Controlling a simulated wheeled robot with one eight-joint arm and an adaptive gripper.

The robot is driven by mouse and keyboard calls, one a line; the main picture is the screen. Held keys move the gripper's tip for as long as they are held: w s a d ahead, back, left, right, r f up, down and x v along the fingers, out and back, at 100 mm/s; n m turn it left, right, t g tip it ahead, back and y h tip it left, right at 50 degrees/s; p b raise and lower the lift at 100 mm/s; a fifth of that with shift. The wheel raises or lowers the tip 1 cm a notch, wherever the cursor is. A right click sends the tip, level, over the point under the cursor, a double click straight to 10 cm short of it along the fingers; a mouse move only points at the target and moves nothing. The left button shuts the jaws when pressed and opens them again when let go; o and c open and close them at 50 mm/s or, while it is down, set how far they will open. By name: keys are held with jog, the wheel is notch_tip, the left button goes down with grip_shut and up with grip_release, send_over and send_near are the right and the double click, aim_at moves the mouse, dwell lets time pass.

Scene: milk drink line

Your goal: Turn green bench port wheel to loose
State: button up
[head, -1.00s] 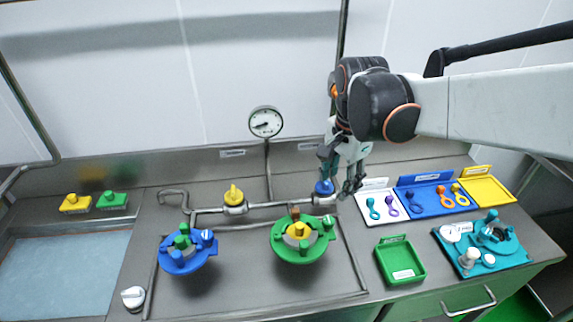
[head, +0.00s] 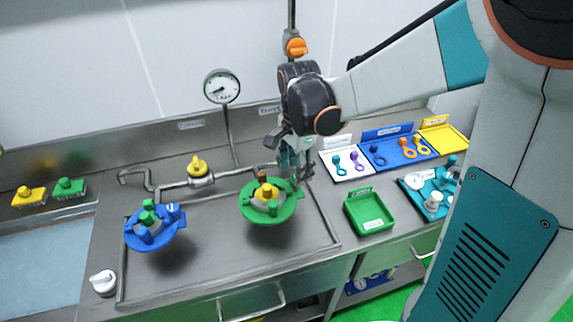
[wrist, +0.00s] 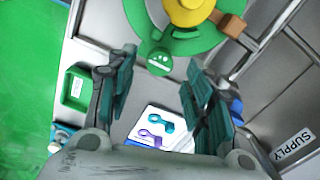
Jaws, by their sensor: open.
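The green bench port (head: 270,212) is a round green flange with a yellow centre (head: 268,192) and a brown block on its rim. It also shows at the top of the wrist view (wrist: 215,42). A round green knob with a white mark (wrist: 156,60) sits on its rim there; in the head view my gripper mostly hides this knob. My gripper (head: 302,178) is at the port's right edge, pointing down. In the wrist view its open fingers (wrist: 160,68) stand either side of the knob. I cannot tell whether they touch it.
A blue port (head: 155,232) stands to the left. A pipe with a yellow valve (head: 198,168) and a gauge (head: 222,87) run behind. A green tray (head: 370,212), a white tool tray (head: 350,173) and a blue one (head: 385,160) lie to the right.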

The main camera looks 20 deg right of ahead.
jog(key=shift+f+b, duration=0.3)
jog(key=shift+f, duration=1.15)
jog(key=c, duration=1)
jog(key=shift+c, duration=0.2)
